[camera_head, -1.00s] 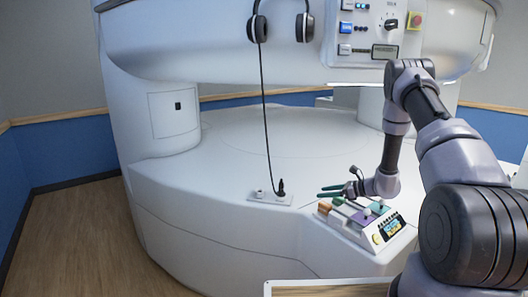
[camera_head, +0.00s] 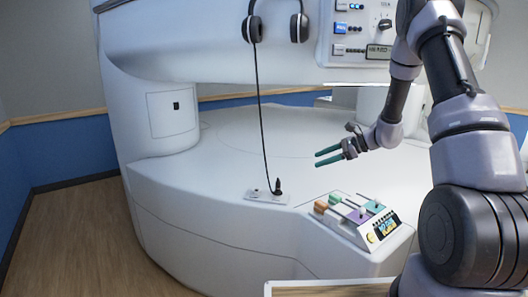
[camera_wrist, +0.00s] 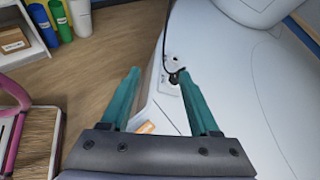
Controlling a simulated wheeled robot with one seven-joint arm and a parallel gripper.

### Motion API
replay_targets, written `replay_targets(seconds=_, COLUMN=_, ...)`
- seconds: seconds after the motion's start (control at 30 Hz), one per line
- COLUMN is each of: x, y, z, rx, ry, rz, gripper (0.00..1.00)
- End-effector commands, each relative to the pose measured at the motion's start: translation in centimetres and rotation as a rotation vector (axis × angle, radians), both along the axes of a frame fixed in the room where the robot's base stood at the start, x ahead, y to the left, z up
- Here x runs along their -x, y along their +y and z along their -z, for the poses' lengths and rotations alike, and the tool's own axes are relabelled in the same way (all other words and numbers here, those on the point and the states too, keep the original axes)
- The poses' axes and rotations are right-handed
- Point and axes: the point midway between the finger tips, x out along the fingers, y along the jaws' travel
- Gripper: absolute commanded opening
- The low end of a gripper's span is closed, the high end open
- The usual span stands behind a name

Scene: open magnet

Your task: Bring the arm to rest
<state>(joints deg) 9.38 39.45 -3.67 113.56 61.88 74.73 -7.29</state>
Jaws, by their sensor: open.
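My gripper (camera_head: 328,157) is open and empty. In the head view it hangs in the air over the white magnet base (camera_head: 240,232), above and behind the control box, with its green fingers pointing left. In the wrist view the gripper (camera_wrist: 160,88) shows two teal fingers spread wide apart with nothing between them. My arm comes in from the right, bent at a raised elbow.
The control box (camera_head: 356,222) with coloured sliders sits on the base's front edge. A socket plate (camera_head: 266,197) holds a plugged cable leading up to headphones (camera_head: 276,27).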

Motion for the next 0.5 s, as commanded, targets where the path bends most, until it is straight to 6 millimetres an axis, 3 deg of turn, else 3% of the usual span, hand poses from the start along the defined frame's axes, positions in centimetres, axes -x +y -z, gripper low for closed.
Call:
replay_targets(seconds=0.03, x=1.0, y=0.5, z=-2.7, rx=0.036, ry=-0.040, rz=-0.044, gripper=0.62)
replay_targets(seconds=0.2, x=5.6, y=1.6, z=-9.3, rx=0.184, ry=-0.158, rz=-0.202, gripper=0.62)
replay_targets(seconds=0.5, x=14.8, y=1.8, z=-17.8, rx=0.482, ry=-0.385, rz=-0.437, gripper=0.62)
